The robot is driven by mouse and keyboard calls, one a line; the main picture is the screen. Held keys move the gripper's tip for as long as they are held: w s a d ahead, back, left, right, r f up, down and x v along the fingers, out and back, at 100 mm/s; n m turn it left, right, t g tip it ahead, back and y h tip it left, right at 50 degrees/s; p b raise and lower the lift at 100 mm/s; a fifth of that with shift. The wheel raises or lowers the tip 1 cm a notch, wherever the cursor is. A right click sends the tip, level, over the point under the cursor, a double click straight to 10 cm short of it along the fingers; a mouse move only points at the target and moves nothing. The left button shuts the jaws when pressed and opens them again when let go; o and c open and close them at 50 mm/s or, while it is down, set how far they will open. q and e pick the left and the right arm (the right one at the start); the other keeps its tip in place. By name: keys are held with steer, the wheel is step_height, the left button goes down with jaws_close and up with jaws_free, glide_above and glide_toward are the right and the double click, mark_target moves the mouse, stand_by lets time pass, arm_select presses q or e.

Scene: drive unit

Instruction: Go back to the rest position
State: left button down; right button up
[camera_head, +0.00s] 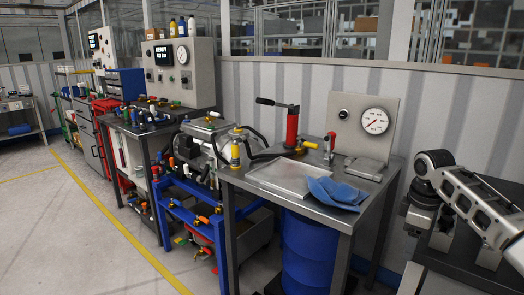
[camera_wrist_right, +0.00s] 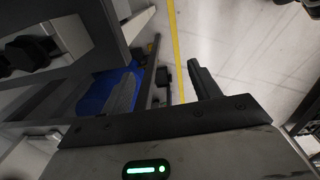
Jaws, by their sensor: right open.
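My right arm comes in from the right edge of the head view, bent at a black joint beside the workbench. My right gripper (camera_head: 418,215) hangs below that joint, dark and small, to the right of the bench and apart from it. In the right wrist view the gripper (camera_wrist_right: 163,88) has its two fingers spread with nothing between them. My left gripper is not in view.
A metal workbench (camera_head: 233,178) carries a red pump (camera_head: 292,128), a gauge panel (camera_head: 366,118) and a blue cloth (camera_head: 337,193). A blue drum (camera_head: 305,250) stands beneath. A blue rack (camera_head: 190,208) is further left. Floor left of the yellow line (camera_head: 120,230) is clear.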

steer(key=s+a+f+t+y, duration=0.1)
steer(key=s+a+f, duration=0.3)
steer(key=a+f, duration=0.3)
steer(key=s+a+f+m+t+y, duration=0.1)
steer(key=s+a+f+t, duration=0.1)
steer(key=s+a+f, duration=0.45)
steer(key=s+a+f+t+y, duration=0.1)
steer(key=a+f, duration=0.4)
steer(key=f, duration=0.5)
steer(key=s+a+m+t+y, duration=0.1)
steer(key=s+a+m+t, duration=0.25)
steer(key=s, duration=0.65)
steer(key=s+d+r+m+t, duration=0.2)
steer(key=s+r+m, duration=0.1)
steer(key=s, duration=0.4)
steer(key=shift+s+h, duration=0.3)
steer(key=shift+s, duration=0.05)
